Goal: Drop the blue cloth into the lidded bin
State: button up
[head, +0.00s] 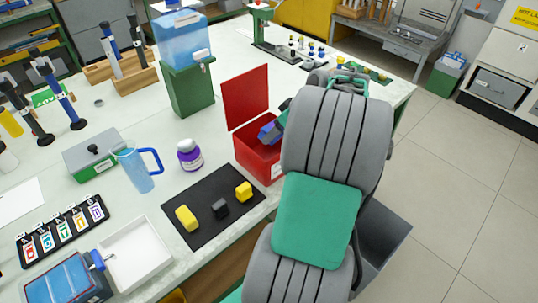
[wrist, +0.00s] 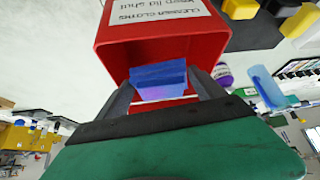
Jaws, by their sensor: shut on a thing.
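The red lidded bin (head: 257,161) stands on the bench with its lid (head: 246,97) raised. In the wrist view the bin (wrist: 120,38) fills the upper middle, with a white label on it. My gripper (wrist: 160,88) is shut on the blue cloth (wrist: 158,74), which is folded into a small block between the two fingers. In the head view the blue cloth (head: 268,131) shows at the bin's opening, in front of the raised lid. My arm hides the bin's right side and most of the gripper. I cannot tell how far below the rim the cloth is.
A black mat (head: 213,208) with two yellow blocks and a dark one lies in front of the bin. A blue water tank on a green stand (head: 188,90) is behind left.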

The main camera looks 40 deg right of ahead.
jog(key=shift+f, duration=0.4)
jog(key=o, duration=1.2)
jog(key=shift+r, duration=0.15)
jog(key=v, duration=0.7)
jog(key=shift+s+r, duration=0.2)
jog(key=shift+r, duration=0.05)
